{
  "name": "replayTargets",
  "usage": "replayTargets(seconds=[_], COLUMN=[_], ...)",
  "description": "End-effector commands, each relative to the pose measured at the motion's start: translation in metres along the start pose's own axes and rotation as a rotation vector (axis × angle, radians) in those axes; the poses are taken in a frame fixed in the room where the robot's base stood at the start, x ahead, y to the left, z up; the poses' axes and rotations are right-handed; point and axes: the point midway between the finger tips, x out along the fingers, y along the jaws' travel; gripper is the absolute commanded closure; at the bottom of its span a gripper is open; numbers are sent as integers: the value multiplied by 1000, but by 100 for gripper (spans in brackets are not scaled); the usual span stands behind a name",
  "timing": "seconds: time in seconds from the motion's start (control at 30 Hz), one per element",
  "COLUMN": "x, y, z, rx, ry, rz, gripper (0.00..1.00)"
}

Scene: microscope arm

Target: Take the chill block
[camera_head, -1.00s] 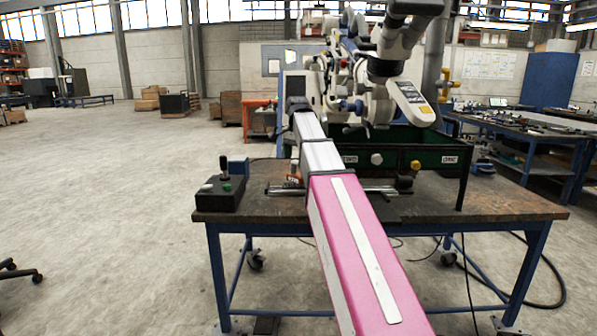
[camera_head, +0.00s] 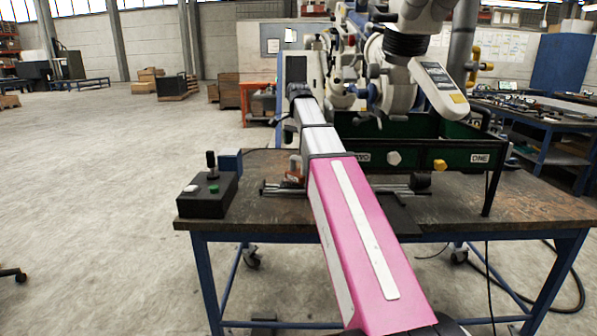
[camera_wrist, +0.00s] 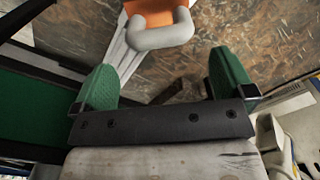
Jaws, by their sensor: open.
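In the wrist view, an orange block with a thick grey loop handle (camera_wrist: 160,30), which I take to be the chill block, is at the top centre on the worktable. My gripper (camera_wrist: 165,78) has two green fingers spread wide apart with nothing between them. The handle lies beyond the fingertips, apart from them and roughly in line with the gap. In the head view, a small orange piece (camera_head: 293,178) shows on the table just left of my pink arm. My gripper cannot be made out there.
A dark green bin (camera_head: 480,157) stands behind and right of my arm. A black control box with a stick (camera_head: 206,200) is at the table's left. A metal rail (camera_head: 395,188) crosses the table (camera_head: 270,220). A large white microscope (camera_head: 440,88) looms behind.

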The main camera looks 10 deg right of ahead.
Motion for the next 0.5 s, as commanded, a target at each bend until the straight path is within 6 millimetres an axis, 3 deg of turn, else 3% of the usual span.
replayTargets(seconds=[0.1, 0.37, 0.5], x=[18, 35, 52], y=[1, 1, 2], z=[1, 0, 1], rx=[0, 0, 0], ry=[0, 0, -1], rz=[1, 0, 1], gripper=[0, 0, 0])
